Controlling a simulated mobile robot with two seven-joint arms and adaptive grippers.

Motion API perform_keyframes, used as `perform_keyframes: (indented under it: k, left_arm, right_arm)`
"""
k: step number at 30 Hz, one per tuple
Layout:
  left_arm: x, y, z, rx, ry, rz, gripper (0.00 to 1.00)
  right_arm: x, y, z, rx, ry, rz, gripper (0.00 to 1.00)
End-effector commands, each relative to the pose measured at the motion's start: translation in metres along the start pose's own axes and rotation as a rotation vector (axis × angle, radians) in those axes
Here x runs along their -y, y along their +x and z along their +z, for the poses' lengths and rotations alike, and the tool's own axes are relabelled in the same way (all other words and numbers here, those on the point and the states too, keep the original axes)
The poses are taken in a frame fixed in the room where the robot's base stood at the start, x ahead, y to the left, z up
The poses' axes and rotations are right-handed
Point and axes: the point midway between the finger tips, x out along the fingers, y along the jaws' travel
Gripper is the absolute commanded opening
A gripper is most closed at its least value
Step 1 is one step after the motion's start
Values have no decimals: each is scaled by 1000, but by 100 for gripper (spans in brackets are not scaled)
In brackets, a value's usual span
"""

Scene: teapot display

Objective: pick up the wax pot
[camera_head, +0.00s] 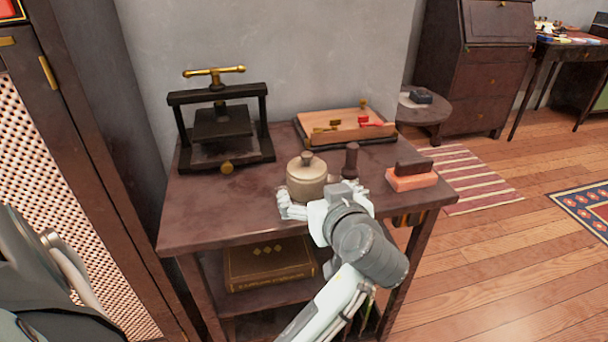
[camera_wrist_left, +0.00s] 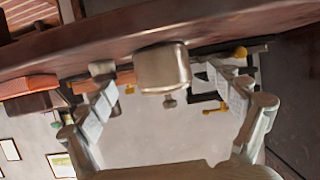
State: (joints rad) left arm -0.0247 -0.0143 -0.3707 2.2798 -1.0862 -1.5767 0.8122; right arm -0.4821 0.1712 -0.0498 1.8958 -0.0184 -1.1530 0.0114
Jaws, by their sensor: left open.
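The wax pot (camera_head: 306,180) is a squat beige-brass pot with a knobbed lid. It stands upright on the dark wooden table (camera_head: 215,212). My left gripper (camera_head: 312,203) is at the pot's near side, low to the tabletop, with its fingers apart. The gripper hides the pot's lower front. In the left wrist view the picture is turned over, and the pot (camera_wrist_left: 162,69) shows in the gap between the two open fingers (camera_wrist_left: 163,82). It is not clear whether either finger touches it. My right gripper is not in view.
A dark stamp handle (camera_head: 351,161) stands close right of the pot. Farther right is an orange block with a dark top (camera_head: 411,180). A black screw press (camera_head: 223,125) stands back left, and a wooden tray (camera_head: 325,131) lies behind. The table's left front is clear.

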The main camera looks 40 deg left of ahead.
Motion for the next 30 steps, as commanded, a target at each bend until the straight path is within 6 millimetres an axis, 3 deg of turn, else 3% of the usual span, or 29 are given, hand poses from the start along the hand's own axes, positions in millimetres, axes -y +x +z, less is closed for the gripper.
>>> perform_keyframes:
  k: [13, 23, 30]
  left_arm:
    - [2, 60, -3, -1, 3, -2, 92]
    - [2, 68, -2, 1, -1, 1, 92]
    - [2, 67, -2, 1, 0, 0, 62]
  right_arm:
    - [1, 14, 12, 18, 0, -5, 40]
    - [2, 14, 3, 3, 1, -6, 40]
    - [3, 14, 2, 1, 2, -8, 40]
